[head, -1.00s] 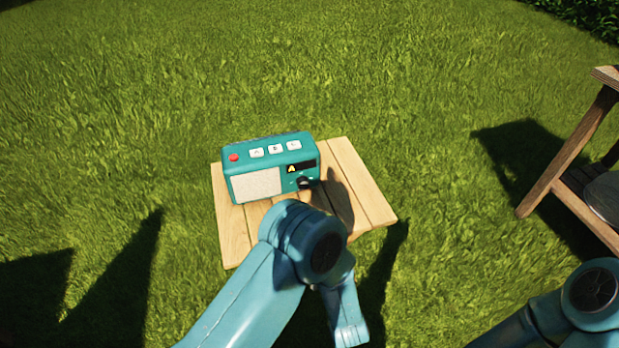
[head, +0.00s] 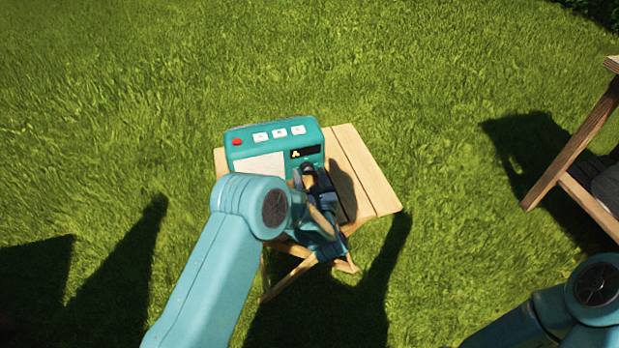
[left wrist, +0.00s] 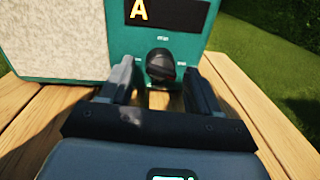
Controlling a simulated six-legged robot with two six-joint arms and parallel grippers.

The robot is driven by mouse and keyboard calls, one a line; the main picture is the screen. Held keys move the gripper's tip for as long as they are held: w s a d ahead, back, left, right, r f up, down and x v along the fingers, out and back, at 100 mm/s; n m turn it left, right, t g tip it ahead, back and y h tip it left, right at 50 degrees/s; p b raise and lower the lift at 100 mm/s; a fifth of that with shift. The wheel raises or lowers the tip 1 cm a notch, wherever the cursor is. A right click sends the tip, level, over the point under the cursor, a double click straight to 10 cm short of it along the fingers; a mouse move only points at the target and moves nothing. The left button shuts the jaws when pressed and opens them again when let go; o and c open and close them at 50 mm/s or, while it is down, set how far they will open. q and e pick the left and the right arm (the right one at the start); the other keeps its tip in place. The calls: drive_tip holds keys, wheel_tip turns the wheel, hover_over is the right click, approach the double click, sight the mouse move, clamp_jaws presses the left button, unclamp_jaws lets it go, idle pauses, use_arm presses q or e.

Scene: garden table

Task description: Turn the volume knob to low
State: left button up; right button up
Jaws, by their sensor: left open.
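The teal radio (head: 240,150) stands on a small wooden table, with a red button, several white buttons on top and a dark display reading "A". In the left wrist view the black volume knob (left wrist: 161,66) sits below the display on the radio's front (left wrist: 98,55). My left gripper (left wrist: 161,78) is open, with one finger on each side of the knob; I cannot tell whether they touch it. In the head view the left gripper (head: 309,180) is at the radio's right front and mostly hides the knob. My right gripper is out of view.
The slatted wooden table (head: 362,175) has bare room to the right of the radio. A taller wooden stand (head: 580,140) is at the far right. Grass (head: 120,100) surrounds everything. My right arm shows at the bottom right corner.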

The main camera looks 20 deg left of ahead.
use_arm(q)
drive_tip(key=c, duration=1)
drive_tip(key=shift+w+f+n+b, duration=0.1)
drive_tip(key=shift+f+n+b, duration=0.25)
drive_tip(key=shift+b, duration=0.55)
drive_tip(key=shift+r+n+b, duration=0.3)
drive_tip(key=shift+n+b, duration=0.05)
drive_tip(key=shift+n, duration=0.1)
drive_tip(key=o, duration=1)
